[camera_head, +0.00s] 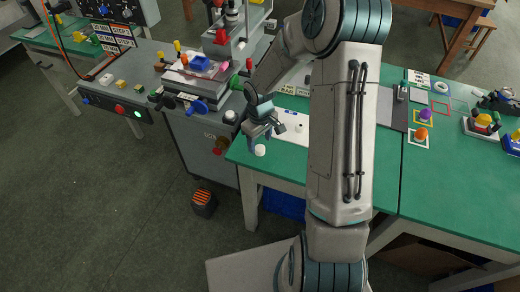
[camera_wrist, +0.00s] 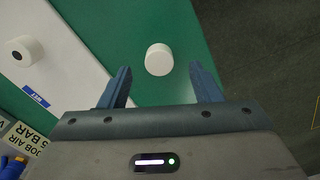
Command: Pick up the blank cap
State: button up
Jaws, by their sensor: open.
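A plain white blank cap (camera_head: 260,150) sits near the front left edge of the green tabletop. In the wrist view the blank cap (camera_wrist: 158,59) lies ahead of the fingers, roughly centred between their tips, with no mark showing on it. My gripper (camera_head: 266,132) is just behind the cap in the head view and looks empty. In the wrist view my gripper (camera_wrist: 159,77) is open, with a finger to either side and neither touching the cap. Its height above the table is hard to tell.
A second white cap (camera_wrist: 27,50) with a dark dot sits on a white sheet (camera_wrist: 75,55) beside a blue label. The pad printer's grey bench (camera_head: 205,125) stands left. Coloured parts, including an orange one (camera_head: 421,133), are on the right. The table edge drops to dark floor.

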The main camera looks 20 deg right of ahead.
aim_at(260, 148)
jog(key=shift+f, duration=1.5)
jog(key=c, duration=1.1)
jog(key=shift+o, duration=0.2)
